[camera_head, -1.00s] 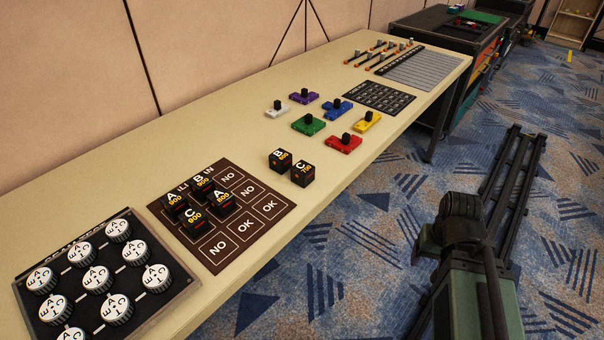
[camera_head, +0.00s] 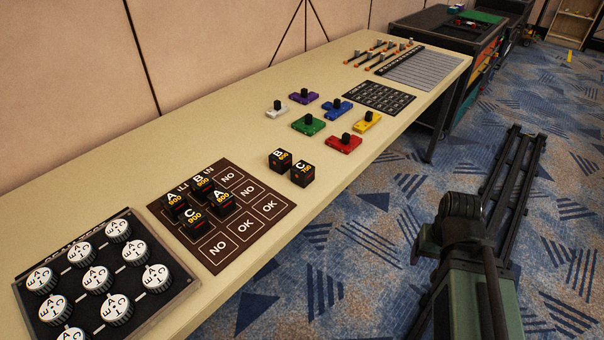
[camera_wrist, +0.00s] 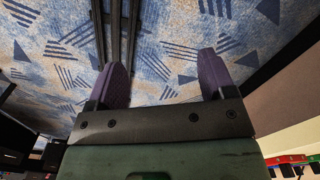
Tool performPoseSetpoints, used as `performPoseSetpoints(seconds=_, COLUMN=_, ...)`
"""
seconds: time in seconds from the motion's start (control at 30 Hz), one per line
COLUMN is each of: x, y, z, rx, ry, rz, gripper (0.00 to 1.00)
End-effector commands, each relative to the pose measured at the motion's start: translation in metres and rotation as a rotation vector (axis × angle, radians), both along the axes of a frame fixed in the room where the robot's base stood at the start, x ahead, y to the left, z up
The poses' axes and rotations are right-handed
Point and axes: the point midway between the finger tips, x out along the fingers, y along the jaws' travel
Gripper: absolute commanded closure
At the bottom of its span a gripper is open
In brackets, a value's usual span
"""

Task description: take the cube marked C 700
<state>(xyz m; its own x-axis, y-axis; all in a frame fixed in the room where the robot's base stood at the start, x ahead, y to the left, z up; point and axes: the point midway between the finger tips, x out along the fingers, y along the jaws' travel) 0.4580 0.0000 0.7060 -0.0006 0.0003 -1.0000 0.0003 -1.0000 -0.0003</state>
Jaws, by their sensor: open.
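The black cube marked C (camera_head: 303,174) stands on the beige table near its front edge, just right of a black cube marked B (camera_head: 280,160). Its orange number is small and looks like 700. Another cube marked C, reading 900 (camera_head: 193,217), stands on the brown board with several black cubes. My gripper (camera_wrist: 165,85) shows in the wrist view with its two purple fingers apart and nothing between them. It is over the carpet, away from the cubes. In the head view my arm is at the lower right, and the fingers cannot be made out there.
The brown board (camera_head: 217,248) and a panel of white knobs (camera_head: 96,272) lie left on the table (camera_head: 150,150). Coloured pieces with black knobs, such as the red one (camera_head: 344,144), lie right of the cubes. Bare tabletop surrounds the two loose cubes.

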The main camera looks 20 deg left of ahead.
Motion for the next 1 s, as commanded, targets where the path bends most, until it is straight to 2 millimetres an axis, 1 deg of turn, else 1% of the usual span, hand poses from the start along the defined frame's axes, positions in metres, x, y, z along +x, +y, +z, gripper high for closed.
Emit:
performPoseSetpoints(seconds=0.1, x=0.000, y=0.000, z=0.000, rx=0.000, ry=0.000, rz=0.000, gripper=0.24)
performPoseSetpoints(seconds=0.17, x=0.000, y=0.000, z=0.000, rx=0.000, ry=0.000, rz=0.000, gripper=0.19)
performPoseSetpoints(seconds=0.4, x=0.000, y=0.001, z=0.000, rx=0.000, ry=0.000, rz=0.002, gripper=0.19)
performPoseSetpoints(seconds=0.47, x=0.000, y=0.007, z=0.002, rx=0.000, ry=0.000, rz=0.017, gripper=0.19)
performPoseSetpoints(seconds=0.5, x=0.001, y=0.015, z=0.003, rx=0.000, ry=0.000, rz=0.037, gripper=0.19)
performPoseSetpoints(seconds=0.53, x=0.004, y=0.026, z=0.005, rx=0.011, ry=0.000, rz=0.059, gripper=0.19)
performPoseSetpoints(seconds=0.57, x=0.008, y=0.043, z=0.007, rx=0.051, ry=-0.006, rz=0.080, gripper=0.19)
performPoseSetpoints(seconds=0.6, x=0.016, y=0.071, z=0.010, rx=0.134, ry=-0.029, rz=0.065, gripper=0.19)
performPoseSetpoints(seconds=0.63, x=0.022, y=0.094, z=0.014, rx=0.213, ry=-0.046, rz=0.007, gripper=0.19)
performPoseSetpoints(seconds=0.67, x=0.029, y=0.117, z=0.018, rx=0.299, ry=-0.056, rz=-0.075, gripper=0.19)
performPoseSetpoints(seconds=0.7, x=0.036, y=0.145, z=0.026, rx=0.412, ry=-0.054, rz=-0.204, gripper=0.19)
performPoseSetpoints(seconds=0.77, x=0.047, y=0.182, z=0.041, rx=0.584, ry=-0.015, rz=-0.425, gripper=0.19)
performPoseSetpoints(seconds=0.8, x=0.054, y=0.204, z=0.052, rx=0.696, ry=0.036, rz=-0.588, gripper=0.19)
performPoseSetpoints(seconds=0.87, x=0.065, y=0.231, z=0.071, rx=0.855, ry=0.151, rz=-0.847, gripper=0.19)
performPoseSetpoints(seconds=0.9, x=0.073, y=0.243, z=0.084, rx=0.948, ry=0.251, rz=-1.021, gripper=0.19)
performPoseSetpoints(seconds=0.93, x=0.079, y=0.249, z=0.092, rx=1.008, ry=0.330, rz=-1.148, gripper=0.19)
performPoseSetpoints(seconds=1.0, x=0.090, y=0.256, z=0.108, rx=1.108, ry=0.512, rz=-1.404, gripper=0.19)
